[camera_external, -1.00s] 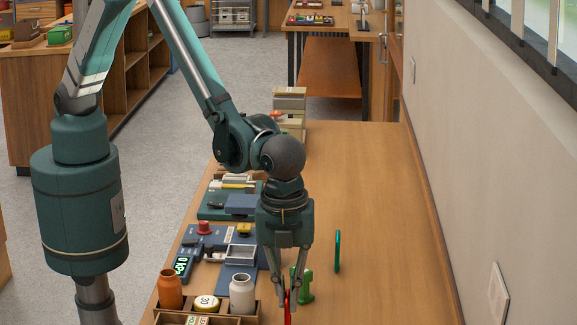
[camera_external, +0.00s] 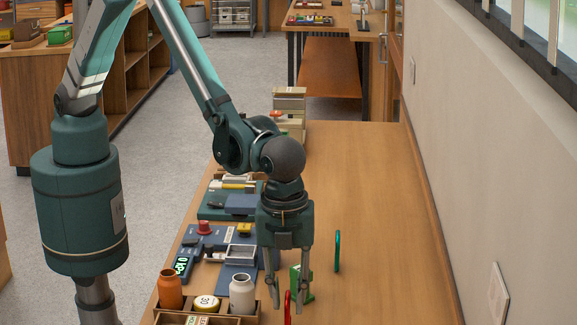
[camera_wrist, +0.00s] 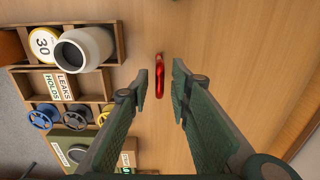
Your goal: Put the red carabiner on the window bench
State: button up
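The red carabiner (camera_external: 287,308) shows as a narrow upright red shape at the bottom of the external view. In the wrist view the red carabiner (camera_wrist: 159,77) lies between my fingertips, seen nearly edge-on against the wooden top. My gripper (camera_external: 288,292) points down and is open, with a finger on each side of it and gaps to both fingers in the wrist view (camera_wrist: 160,82). The long wooden bench (camera_external: 365,190) runs along the wall below the window. The carabiner's lower end is cut off in the external view.
A green carabiner (camera_external: 337,251) stands to the right. A green object (camera_external: 307,282) is partly hidden behind my right finger. A wooden divided tray (camera_wrist: 117,45) with a white jar (camera_wrist: 84,48) is close on the left.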

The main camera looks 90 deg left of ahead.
jog(key=shift+r, duration=0.1)
notch_tip(320, 180, up, 12)
jog(key=shift+s, duration=0.15)
dwell(0.6)
dwell(0.6)
